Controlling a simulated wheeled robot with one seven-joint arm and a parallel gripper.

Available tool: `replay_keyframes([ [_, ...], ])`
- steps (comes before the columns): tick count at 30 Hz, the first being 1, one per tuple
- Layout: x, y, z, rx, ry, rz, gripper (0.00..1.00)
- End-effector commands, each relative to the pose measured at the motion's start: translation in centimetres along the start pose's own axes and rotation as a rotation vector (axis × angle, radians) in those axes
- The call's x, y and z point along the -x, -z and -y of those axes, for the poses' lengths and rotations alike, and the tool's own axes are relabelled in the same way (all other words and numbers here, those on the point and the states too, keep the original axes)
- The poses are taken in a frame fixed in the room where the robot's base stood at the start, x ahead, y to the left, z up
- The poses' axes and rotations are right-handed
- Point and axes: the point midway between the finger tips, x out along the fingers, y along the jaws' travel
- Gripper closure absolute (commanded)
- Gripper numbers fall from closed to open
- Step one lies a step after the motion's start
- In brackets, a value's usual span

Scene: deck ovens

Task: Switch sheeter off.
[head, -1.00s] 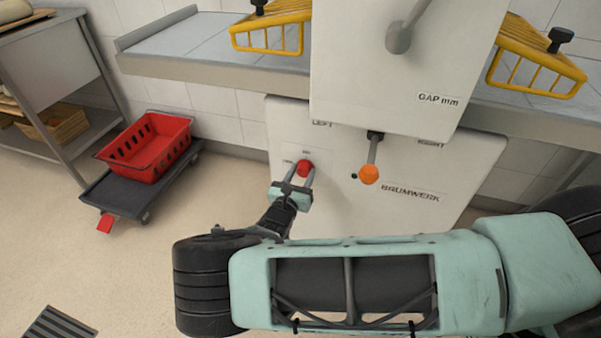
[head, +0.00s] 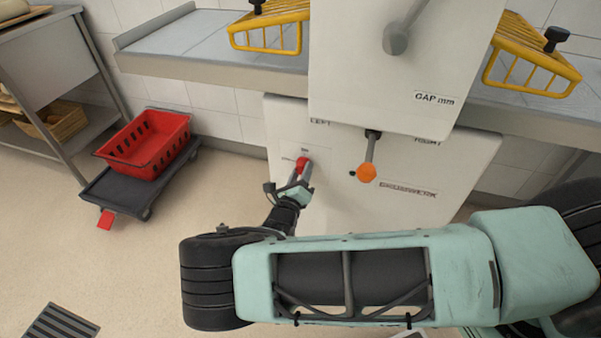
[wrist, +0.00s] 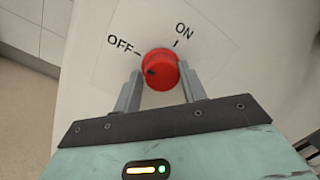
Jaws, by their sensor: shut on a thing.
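The sheeter's rotary switch is a round red knob (head: 302,163) on the white lower front panel (head: 345,200). In the wrist view the knob (wrist: 161,66) sits below the printed OFF and ON marks, OFF to its left and ON to its upper right. A small dark mark shows on the knob's left side, roughly toward the OFF side. My gripper (wrist: 161,84) has one finger on each side of the knob and is closed on it. In the head view my gripper (head: 301,175) reaches the knob from below, tilted.
An orange-ended lever (head: 367,172) hangs to the right of the knob. Above are the sheeter's white head (head: 400,80) and yellow guards (head: 268,28). A red crate (head: 147,146) on a dark dolly (head: 105,190) and a steel rack (head: 50,60) stand at left. Floor between is clear.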

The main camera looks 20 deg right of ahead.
Motion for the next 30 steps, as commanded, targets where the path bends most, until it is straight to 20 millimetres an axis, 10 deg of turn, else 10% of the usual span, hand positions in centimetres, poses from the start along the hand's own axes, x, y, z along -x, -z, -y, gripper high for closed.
replay_keyframes([
  [16, -0.23, 0.24, 0.56, 0.028, 0.013, 0.000, 0.81],
  [17, -0.23, 0.23, 0.57, 0.028, 0.013, 0.000, 0.50],
  [18, -0.23, 0.21, 0.55, 0.027, 0.013, 0.000, 0.41],
  [30, 0.70, -0.04, 0.19, 0.023, 0.004, 0.003, 0.41],
])
